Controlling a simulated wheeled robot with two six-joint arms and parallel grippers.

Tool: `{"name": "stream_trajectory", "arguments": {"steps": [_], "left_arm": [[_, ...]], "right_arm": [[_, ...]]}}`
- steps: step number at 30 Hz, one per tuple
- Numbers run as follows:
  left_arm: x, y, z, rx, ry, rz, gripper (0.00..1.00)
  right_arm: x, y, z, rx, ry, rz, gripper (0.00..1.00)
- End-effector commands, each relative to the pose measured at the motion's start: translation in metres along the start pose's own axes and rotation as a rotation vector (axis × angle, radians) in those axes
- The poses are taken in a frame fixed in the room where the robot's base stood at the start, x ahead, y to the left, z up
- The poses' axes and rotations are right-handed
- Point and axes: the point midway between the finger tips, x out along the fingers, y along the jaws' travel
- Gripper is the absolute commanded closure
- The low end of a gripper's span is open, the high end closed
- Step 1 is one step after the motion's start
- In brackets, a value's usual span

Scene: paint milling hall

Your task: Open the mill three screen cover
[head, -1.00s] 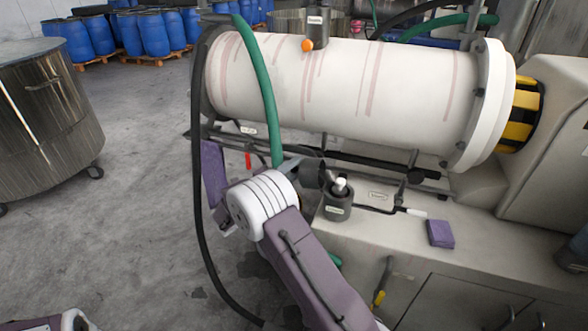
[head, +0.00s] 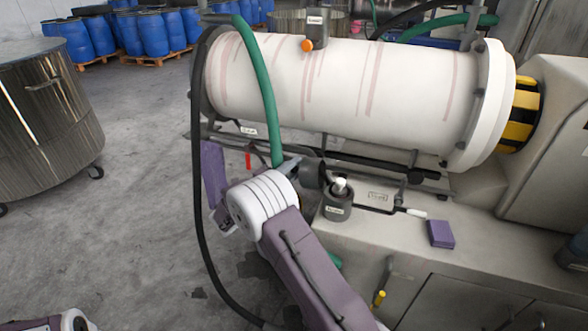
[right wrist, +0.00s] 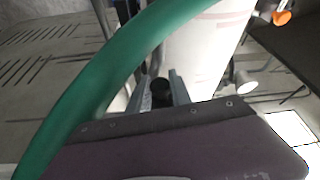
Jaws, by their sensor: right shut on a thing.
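The mill's long white cylinder (head: 340,85), with faint red streaks, lies across the head view. My right gripper (head: 297,163) is below it, mostly hidden behind my own wrist. Its grey fingers point right and close on a dark round knob (head: 312,173). In the right wrist view the fingers (right wrist: 160,95) stand on either side of this dark knob (right wrist: 160,88). I cannot tell which part is the screen cover; the labels are too small to read. My left gripper is not in view; only a piece of my left arm shows at the bottom left.
A green hose (head: 270,100) hangs close to my right wrist and crosses the right wrist view (right wrist: 95,90). A white-topped dark pot (head: 338,205) and a purple block (head: 440,234) sit on the ledge. A steel vat (head: 45,120) stands left; blue drums (head: 150,33) are behind. Open floor lies between.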

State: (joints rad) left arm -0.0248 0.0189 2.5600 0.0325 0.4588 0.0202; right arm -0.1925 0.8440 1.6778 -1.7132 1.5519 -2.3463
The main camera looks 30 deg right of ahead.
Motion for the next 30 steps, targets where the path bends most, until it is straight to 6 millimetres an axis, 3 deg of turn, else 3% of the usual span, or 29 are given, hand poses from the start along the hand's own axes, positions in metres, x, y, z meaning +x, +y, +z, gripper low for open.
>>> {"name": "stream_trajectory", "arguments": {"steps": [14, 24, 30], "left_arm": [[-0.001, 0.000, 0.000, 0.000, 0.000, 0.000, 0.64], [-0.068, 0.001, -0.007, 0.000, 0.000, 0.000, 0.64], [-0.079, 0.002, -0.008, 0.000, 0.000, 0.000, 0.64]], "right_arm": [[0.000, 0.001, 0.000, -0.001, 0.000, 0.003, 1.00], [0.007, -0.029, -0.018, 0.218, 0.002, 0.094, 1.00], [0.010, -0.026, -0.023, 0.311, 0.002, 0.129, 1.00]]}}
